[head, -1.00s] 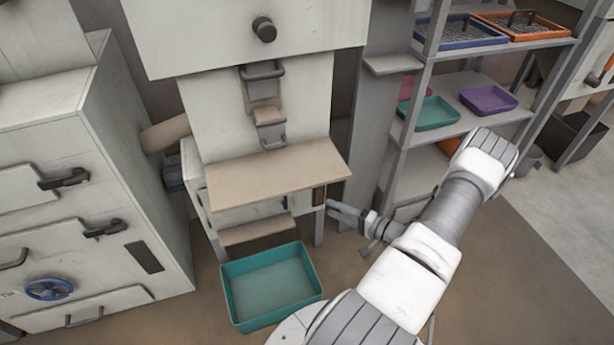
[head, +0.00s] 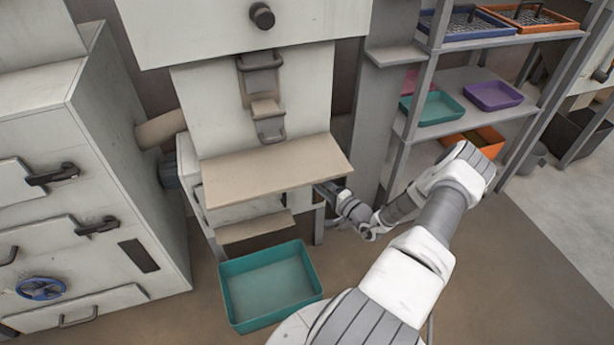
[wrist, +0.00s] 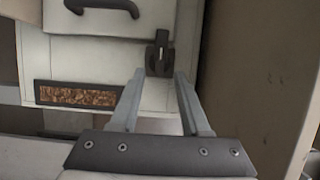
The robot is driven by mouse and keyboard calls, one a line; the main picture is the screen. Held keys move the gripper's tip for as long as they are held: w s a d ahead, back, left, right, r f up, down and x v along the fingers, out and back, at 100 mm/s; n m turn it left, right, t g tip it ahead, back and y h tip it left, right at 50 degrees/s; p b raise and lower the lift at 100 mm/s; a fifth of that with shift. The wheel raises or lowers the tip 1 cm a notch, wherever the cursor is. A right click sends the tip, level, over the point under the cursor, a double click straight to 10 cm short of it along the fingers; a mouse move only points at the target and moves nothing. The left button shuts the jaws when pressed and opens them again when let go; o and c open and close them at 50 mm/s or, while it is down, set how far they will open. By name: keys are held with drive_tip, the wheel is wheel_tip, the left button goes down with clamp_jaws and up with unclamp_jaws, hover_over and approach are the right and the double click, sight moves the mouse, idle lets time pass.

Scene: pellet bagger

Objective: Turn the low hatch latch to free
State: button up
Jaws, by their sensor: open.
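The low hatch latch (wrist: 159,52) is a small dark upright piece at the right edge of a pale hatch (wrist: 105,24) in the wrist view. My gripper (wrist: 160,74) is open, with its two grey fingers on either side of the latch's lower end. I cannot tell whether the fingers touch it. In the head view my gripper (head: 326,189) reaches in from the right under the tan shelf, and the latch is hidden there.
The tan shelf (head: 275,168) overhangs the gripper. A teal tray (head: 272,324) stands on the floor below. A pellet window (wrist: 75,95) is left of the fingers. A brown upright surface (wrist: 248,80) stands close on the right. A rack (head: 397,170) is farther right.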

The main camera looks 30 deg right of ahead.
drive_tip(key=w, duration=0.4)
drive_tip(key=shift+w+a+b, duration=0.35)
drive_tip(key=shift+b, duration=0.05)
clamp_jaws()
